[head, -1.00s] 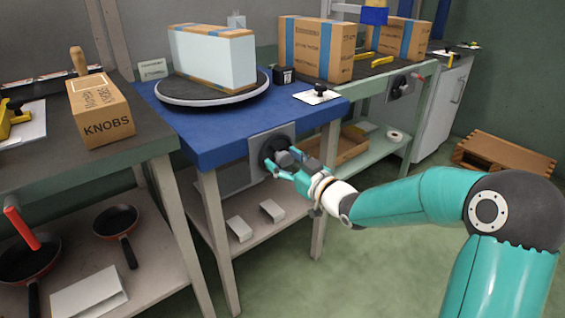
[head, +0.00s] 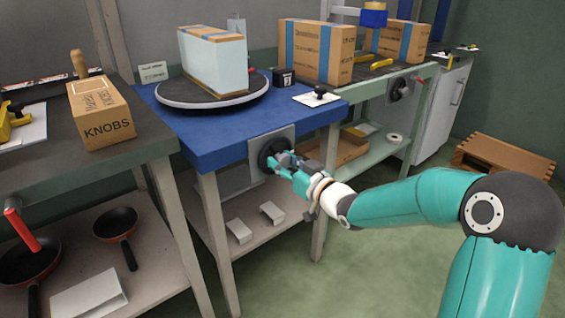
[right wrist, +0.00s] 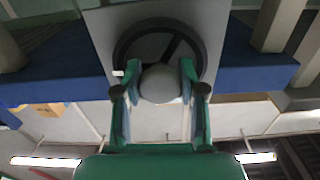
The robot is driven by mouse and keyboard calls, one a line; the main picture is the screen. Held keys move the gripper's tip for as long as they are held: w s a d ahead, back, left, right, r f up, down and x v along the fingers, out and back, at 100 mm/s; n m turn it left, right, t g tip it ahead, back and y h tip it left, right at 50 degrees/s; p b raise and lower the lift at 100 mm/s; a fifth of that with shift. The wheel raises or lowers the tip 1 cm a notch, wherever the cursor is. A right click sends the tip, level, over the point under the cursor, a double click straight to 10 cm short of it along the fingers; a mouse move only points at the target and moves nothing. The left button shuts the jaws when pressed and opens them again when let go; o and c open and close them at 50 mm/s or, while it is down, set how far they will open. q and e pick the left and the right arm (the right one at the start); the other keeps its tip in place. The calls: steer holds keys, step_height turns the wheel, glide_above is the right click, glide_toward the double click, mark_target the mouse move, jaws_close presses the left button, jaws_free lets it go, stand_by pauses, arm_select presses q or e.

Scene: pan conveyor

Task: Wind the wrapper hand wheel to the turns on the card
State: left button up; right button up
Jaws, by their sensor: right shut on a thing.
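The dark hand wheel (head: 267,148) sits on a grey plate on the front of the blue table (head: 190,140). My right gripper (head: 277,163) is at the wheel, shut on its grey rounded knob (right wrist: 160,84). In the right wrist view the gripper's fingers (right wrist: 160,76) lie on both sides of the knob, and the wheel rim (right wrist: 201,52) shows behind. A tall pale, film-covered box (head: 213,62) stands on the round dark turntable (head: 180,100). A small card (head: 153,72) stands behind it; its writing is too small to read. My left gripper is out of view.
A small black counter-like box (head: 284,78) and a white plate with a black knob (head: 319,97) are on the blue table. A KNOBS carton (head: 103,115) is on the left bench. Brown cartons (head: 316,52) stand at the back right.

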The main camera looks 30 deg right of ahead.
steer(key=m, duration=0.3)
steer(key=shift+r+m, duration=0.15)
steer(key=shift+m, duration=0.15)
steer(key=o, duration=1.2)
steer(key=shift+w, duration=0.1)
steer(key=shift+c, duration=0.2)
steer(key=s, duration=1.2)
steer(key=shift+d+f, duration=0.2)
steer(key=shift+d, duration=0.25)
steer(key=shift+a, duration=0.1)
